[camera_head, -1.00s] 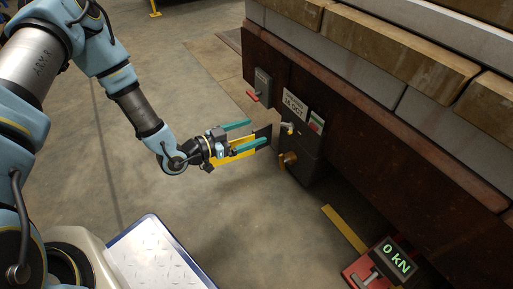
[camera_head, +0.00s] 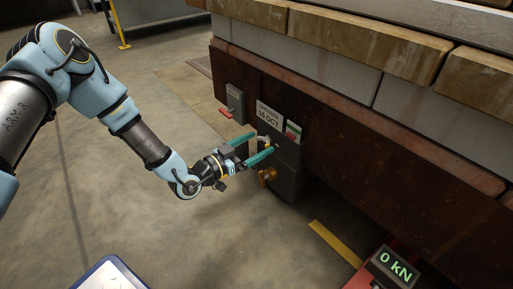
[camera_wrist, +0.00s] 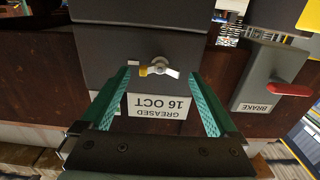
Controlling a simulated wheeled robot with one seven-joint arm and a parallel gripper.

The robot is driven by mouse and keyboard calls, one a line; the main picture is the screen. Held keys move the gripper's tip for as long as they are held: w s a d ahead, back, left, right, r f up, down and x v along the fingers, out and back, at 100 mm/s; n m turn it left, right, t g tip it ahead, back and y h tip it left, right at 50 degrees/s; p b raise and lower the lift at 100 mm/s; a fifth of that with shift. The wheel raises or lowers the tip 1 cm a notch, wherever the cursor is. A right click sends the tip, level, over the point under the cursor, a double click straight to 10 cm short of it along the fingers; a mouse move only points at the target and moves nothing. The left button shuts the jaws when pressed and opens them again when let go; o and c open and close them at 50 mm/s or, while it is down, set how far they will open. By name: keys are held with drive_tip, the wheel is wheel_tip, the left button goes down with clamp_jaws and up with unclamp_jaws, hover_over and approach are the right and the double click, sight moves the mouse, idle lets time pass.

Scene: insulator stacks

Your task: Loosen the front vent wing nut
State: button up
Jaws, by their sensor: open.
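The wing nut (camera_wrist: 163,67), a small pale metal wing with a brass-coloured piece at its left in the wrist view, sits on the face of a dark grey box (camera_wrist: 100,48). In the head view the wing nut (camera_head: 264,139) is small and close to the fingers. My gripper (camera_head: 259,145) is open, with two teal fingers reaching to the box face. In the wrist view the gripper (camera_wrist: 160,73) has one finger on each side of the wing nut, with gaps between. I cannot tell whether the fingertips touch the box.
A brass-coloured knob (camera_head: 267,176) sits lower on the box. A label reading "GREASED 16 OCT" (camera_wrist: 158,107) is beside the nut. A grey brake box (camera_head: 235,102) with a red lever (camera_head: 225,113) is left. A "0 kN" display (camera_head: 393,265) stands at lower right.

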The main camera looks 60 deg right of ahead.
drive_tip(key=shift+d, duration=0.25)
drive_tip(key=c, duration=1.4)
